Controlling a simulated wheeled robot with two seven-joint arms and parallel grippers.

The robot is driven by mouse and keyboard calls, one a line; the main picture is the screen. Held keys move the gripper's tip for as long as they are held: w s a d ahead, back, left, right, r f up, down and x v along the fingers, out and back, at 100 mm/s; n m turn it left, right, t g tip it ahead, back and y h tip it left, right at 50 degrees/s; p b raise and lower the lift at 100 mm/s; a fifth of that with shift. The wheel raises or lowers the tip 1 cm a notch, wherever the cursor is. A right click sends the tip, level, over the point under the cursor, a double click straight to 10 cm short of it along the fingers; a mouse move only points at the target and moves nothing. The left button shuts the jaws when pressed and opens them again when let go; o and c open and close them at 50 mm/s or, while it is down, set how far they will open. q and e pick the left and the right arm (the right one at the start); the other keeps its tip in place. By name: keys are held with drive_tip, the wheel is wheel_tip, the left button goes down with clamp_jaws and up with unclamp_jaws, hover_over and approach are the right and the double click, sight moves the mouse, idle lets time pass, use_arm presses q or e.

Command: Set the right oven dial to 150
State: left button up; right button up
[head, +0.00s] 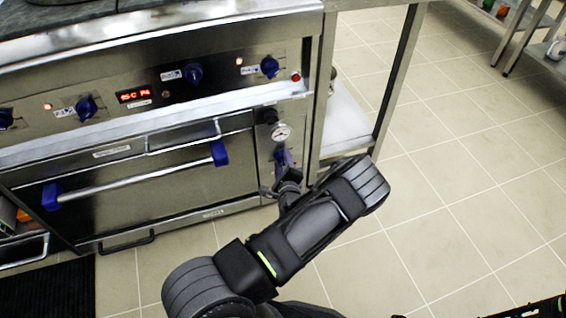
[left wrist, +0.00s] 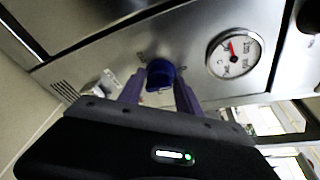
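A blue dial (left wrist: 160,74) sits on the oven's right-hand steel panel, beside a round white gauge (left wrist: 234,53) with a red needle. The gauge also shows in the head view (head: 281,132). My left gripper (head: 284,163) is at this panel, just below the gauge. In the left wrist view, its two fingers (left wrist: 160,92) stand on either side of the blue dial, with small gaps visible. The dial's setting marks are too small to read. The red display (head: 134,96) seems to read 95 C. My right gripper is not in view.
Several blue knobs, such as this one (head: 270,67), line the oven front (head: 225,85). The oven door handle (head: 135,182) has blue ends, left of my gripper. A steel table leg (head: 400,75) stands to the right. Tiled floor (head: 450,180) is clear there.

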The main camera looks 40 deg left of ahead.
use_arm(q)
clamp_jaws()
drive_tip(key=shift+r+m+p, duration=0.1)
drive_tip(key=shift+m+p, duration=0.4)
idle(0.5)
drive_tip(key=shift+w+d+f+m+g+y+b, duration=0.2)
drive_tip(key=shift+m+g+y+b, duration=0.8)
drive_tip(key=shift+m, duration=1.95)
drive_tip(key=shift+w+d+f+m+g+y+b, duration=0.15)
drive_tip(key=shift+m+g+y+b, duration=0.8)
drive_tip(key=shift+m, duration=1.95)
drive_tip(key=shift+w+d+f+m+g+y+b, duration=0.2)
drive_tip(key=shift+m+g+y+b, duration=0.75)
drive_tip(key=shift+m, duration=2)
drive_tip(key=shift+a+r, duration=0.1)
drive_tip(key=shift+r, duration=0.1)
